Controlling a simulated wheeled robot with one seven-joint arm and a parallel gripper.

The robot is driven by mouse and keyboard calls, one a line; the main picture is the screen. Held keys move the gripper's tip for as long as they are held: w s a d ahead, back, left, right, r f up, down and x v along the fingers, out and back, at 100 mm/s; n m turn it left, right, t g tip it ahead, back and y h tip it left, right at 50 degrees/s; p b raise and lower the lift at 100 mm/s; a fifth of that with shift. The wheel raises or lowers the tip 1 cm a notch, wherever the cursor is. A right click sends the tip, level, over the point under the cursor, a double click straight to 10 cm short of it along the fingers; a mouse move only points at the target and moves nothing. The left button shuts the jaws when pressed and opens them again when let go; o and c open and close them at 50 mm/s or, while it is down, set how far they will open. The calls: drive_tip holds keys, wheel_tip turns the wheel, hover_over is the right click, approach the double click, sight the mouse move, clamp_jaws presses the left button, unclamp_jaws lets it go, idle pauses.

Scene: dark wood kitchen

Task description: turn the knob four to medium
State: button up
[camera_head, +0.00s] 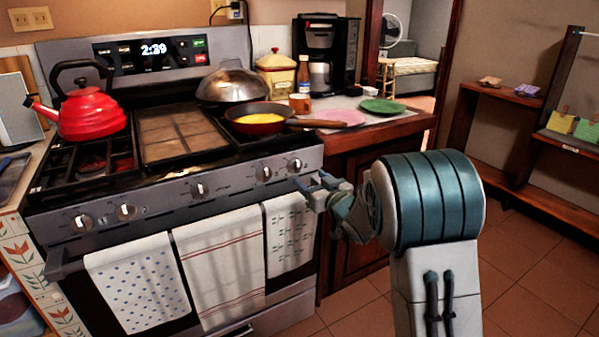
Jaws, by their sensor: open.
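The stove front (230,185) carries a row of several silver knobs. If they are numbered from the left, knob four (263,173) is the second from the right. Its pointer stands roughly upright; the markings around it are too small to read. The rightmost knob (295,165) is just left of and above my gripper. My gripper (308,188) is open and empty at the right end of the stove front, to the right of knob four and apart from it. The exact gap between my fingers and the panel is hard to tell.
Towels (290,235) hang on the oven handle below the knobs. A pan (260,122) with yellow food has its handle pointing right over the counter. A red kettle (91,112) stands on the left burners, and a domed lid (231,86) is at the back.

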sight(298, 169)
drive_tip(key=x, duration=0.7)
drive_tip(key=c, duration=1)
